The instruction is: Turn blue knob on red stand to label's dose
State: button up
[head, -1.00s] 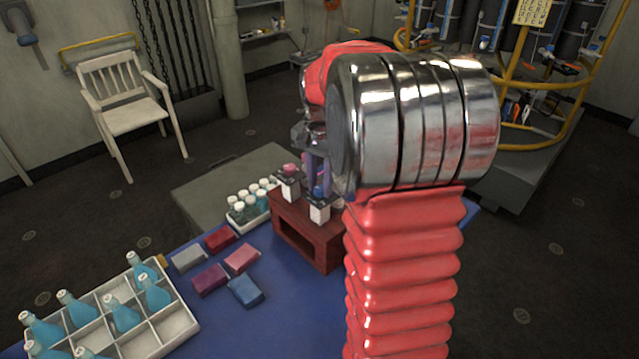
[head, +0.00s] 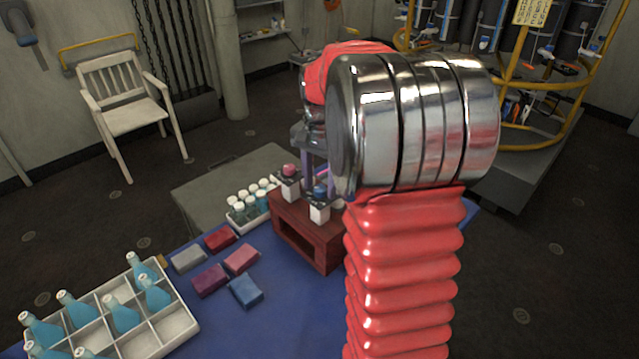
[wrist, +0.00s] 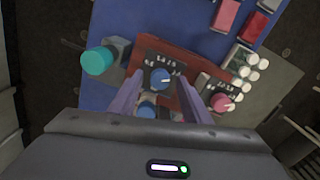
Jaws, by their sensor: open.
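The red stand (head: 318,240) stands on the blue table and carries several white boxes with knobs. A blue knob (head: 320,192) and a pink knob (head: 289,170) show on top. In the wrist view, a blue knob (wrist: 160,77) with a light pointer sits on a dark dial plate with white marks too small to read. A second blue knob (wrist: 147,110) is nearer my gripper's body, partly hidden. My gripper (wrist: 160,74) is open, empty and above the stand, with its purple fingers either side of the blue knobs. The arm hides part of the stand in the head view.
A teal round top (wrist: 97,61) stands left of the stand in the wrist view. White-capped vials (head: 252,202) stand beside the stand. Coloured blocks (head: 240,259) and a white divided crate (head: 185,340) of blue bottles lie on the blue table (head: 290,310).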

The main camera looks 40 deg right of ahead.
notch_tip(320, 180, up, 14)
jog(key=shift+f, duration=0.25)
dwell(0.3)
dwell(0.5)
jog(key=n, duration=0.4)
send_near(320, 187)
jog(key=s+a, duration=0.2)
jog(key=a, duration=0.1)
jog(key=s+a+f+n+t, duration=0.1)
jog(key=s+a+n+t, duration=0.4)
jog(key=s+a, duration=1.2)
jog(key=a+n, duration=0.3)
jog(key=n, duration=0.1)
jog(key=shift+a+f+n+t, duration=0.25)
jog(key=shift+a+n+t, duration=0.05)
jog(key=shift+a, duration=0.05)
